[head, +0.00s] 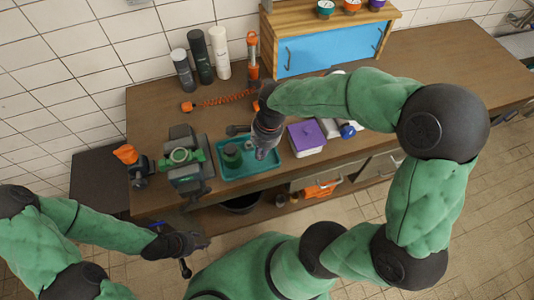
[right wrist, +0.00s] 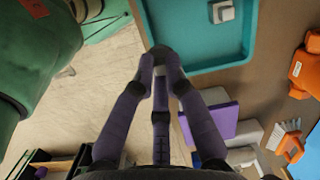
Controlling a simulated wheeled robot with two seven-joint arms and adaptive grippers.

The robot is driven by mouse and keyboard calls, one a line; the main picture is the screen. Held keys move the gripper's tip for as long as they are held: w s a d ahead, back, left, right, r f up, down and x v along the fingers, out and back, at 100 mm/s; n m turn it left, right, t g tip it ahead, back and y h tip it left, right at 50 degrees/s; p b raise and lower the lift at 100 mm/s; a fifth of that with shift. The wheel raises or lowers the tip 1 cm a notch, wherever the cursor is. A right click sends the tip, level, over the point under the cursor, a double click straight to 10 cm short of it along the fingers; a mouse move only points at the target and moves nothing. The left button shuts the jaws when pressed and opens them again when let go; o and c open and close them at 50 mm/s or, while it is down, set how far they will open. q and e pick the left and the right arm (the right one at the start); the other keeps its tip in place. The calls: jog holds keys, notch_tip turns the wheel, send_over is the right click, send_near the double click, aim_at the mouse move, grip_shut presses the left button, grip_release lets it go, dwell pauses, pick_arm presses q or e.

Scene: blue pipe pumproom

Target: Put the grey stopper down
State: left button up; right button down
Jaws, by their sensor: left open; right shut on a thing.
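My right gripper (head: 264,153) hangs over the right part of the teal tray (head: 262,171), pointing down. In the right wrist view its fingers (right wrist: 160,68) are shut on a small grey thing, the grey stopper (right wrist: 160,56), mostly hidden by the fingertips. There the fingertips appear beside the corner of the tray (right wrist: 200,66), above the bench's front edge. My left gripper (head: 187,252) is open and empty, low in front of the bench.
A purple-lidded box (head: 307,136) stands close on the right. Several bottles (head: 219,52) stand behind.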

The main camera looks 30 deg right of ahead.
jog(key=b, duration=0.1)
send_over(266, 159)
notch_tip(266, 159, down, 5)
jog(key=shift+s+f, duration=0.15)
jog(key=shift+d+f+b, duration=0.15)
jog(key=shift+f+b, duration=0.15)
jog(key=shift+f, duration=0.6)
jog(key=shift+d+f+b, duration=0.1)
jog(key=shift+f+b, duration=0.15)
jog(key=shift+f, duration=0.6)
jog(key=shift+f, duration=0.15)
jog(key=c, duration=1.6)
grip_release()
jog(key=shift+o, duration=0.2)
notch_tip(266, 159, up, 12)
jog(key=d+p, duration=0.1)
jog(key=p, duration=0.1)
jog(key=shift+s+d+p, duration=0.3)
jog(key=shift+d+p, duration=0.05)
jog(key=shift+p, duration=0.05)
